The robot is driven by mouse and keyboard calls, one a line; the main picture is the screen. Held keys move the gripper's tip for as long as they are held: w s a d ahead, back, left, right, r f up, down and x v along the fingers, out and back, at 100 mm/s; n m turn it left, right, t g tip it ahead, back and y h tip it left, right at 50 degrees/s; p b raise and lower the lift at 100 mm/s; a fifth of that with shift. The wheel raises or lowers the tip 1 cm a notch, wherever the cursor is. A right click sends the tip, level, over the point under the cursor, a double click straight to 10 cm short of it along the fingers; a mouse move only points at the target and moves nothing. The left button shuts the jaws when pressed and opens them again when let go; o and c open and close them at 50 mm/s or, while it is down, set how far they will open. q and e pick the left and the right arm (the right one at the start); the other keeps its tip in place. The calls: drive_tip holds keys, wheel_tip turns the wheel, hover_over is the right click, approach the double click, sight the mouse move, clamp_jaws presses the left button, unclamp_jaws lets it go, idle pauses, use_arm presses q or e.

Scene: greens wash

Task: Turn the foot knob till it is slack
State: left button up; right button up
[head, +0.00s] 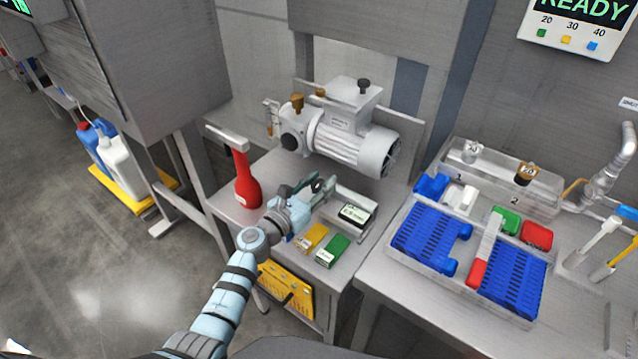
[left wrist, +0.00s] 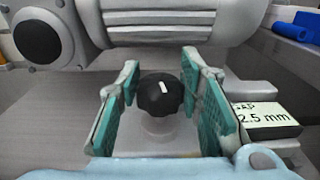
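The foot knob (left wrist: 160,94) is a black lobed knob with a white mark, on a pale post below the grey motor (left wrist: 160,22). In the left wrist view it sits between the two teal-padded fingers of my left gripper (left wrist: 160,98). The fingers are open, with a gap on each side of the knob. In the head view my left gripper (head: 318,187) reaches to the front of the motor (head: 345,145), and the knob is largely hidden by it. My right gripper is not in view.
A gauge block (left wrist: 262,118) marked 2.5 mm stands right of the knob. A red bottle (head: 245,180) stands left of my gripper. Yellow (head: 313,237) and green (head: 332,251) boxes lie in front.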

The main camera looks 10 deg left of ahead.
use_arm(q)
drive_tip(key=o, duration=0.4)
drive_tip(key=shift+c, duration=0.2)
drive_tip(key=shift+s, duration=0.1)
drive_tip(key=v, duration=1.2)
